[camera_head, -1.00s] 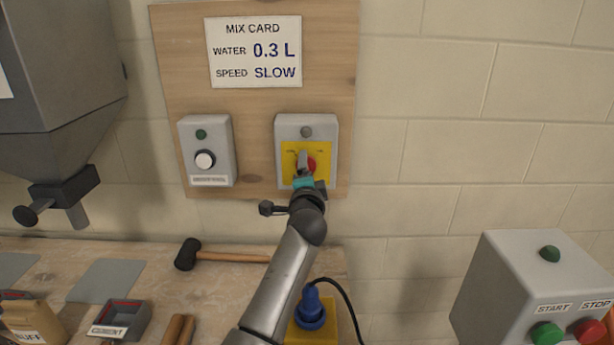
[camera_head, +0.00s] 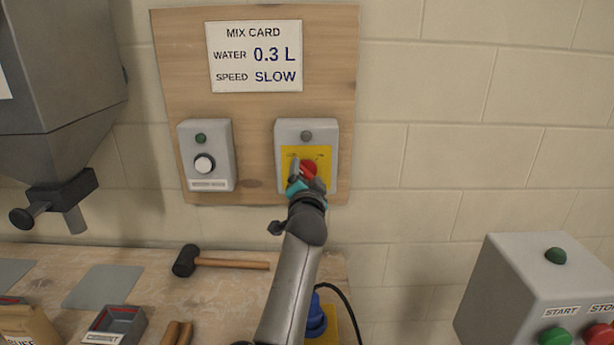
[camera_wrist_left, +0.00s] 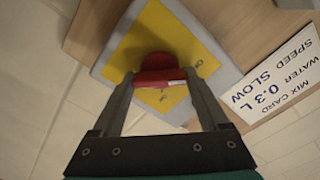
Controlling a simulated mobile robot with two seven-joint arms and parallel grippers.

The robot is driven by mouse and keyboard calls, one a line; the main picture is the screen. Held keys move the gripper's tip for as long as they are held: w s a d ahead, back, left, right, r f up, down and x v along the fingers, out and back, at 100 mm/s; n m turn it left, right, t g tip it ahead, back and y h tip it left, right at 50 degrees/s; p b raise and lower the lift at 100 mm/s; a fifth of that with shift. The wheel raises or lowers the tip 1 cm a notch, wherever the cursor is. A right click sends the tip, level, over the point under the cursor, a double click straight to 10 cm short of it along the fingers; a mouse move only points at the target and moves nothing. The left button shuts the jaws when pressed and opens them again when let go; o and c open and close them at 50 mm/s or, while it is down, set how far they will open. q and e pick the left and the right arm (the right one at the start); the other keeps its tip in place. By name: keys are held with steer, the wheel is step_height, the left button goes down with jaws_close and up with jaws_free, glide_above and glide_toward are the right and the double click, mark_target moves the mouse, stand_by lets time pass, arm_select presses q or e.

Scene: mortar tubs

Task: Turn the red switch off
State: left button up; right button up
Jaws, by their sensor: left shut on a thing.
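The red switch (camera_head: 309,168) sits on the yellow plate of a grey box (camera_head: 323,128) on the wooden board. In the left wrist view the red switch (camera_wrist_left: 158,66) shows as a round base with a handle bar across it. My left gripper (camera_head: 297,172) is at the switch, and in the left wrist view its two fingers (camera_wrist_left: 159,82) are closed on the ends of the red handle. The gripper hides part of the switch in the head view. The grey lamp (camera_head: 306,135) above it looks unlit. My right gripper is not in view.
Left of the switch box is a grey box with a white knob (camera_head: 204,163). Below, a mallet (camera_head: 215,262) lies on the bench beside a cement tray (camera_head: 116,322). A START/STOP box (camera_head: 530,280) stands at right.

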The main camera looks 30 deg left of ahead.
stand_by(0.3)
arm_select(q)
steer(key=o, duration=1.2)
steer(key=shift+o, duration=0.2)
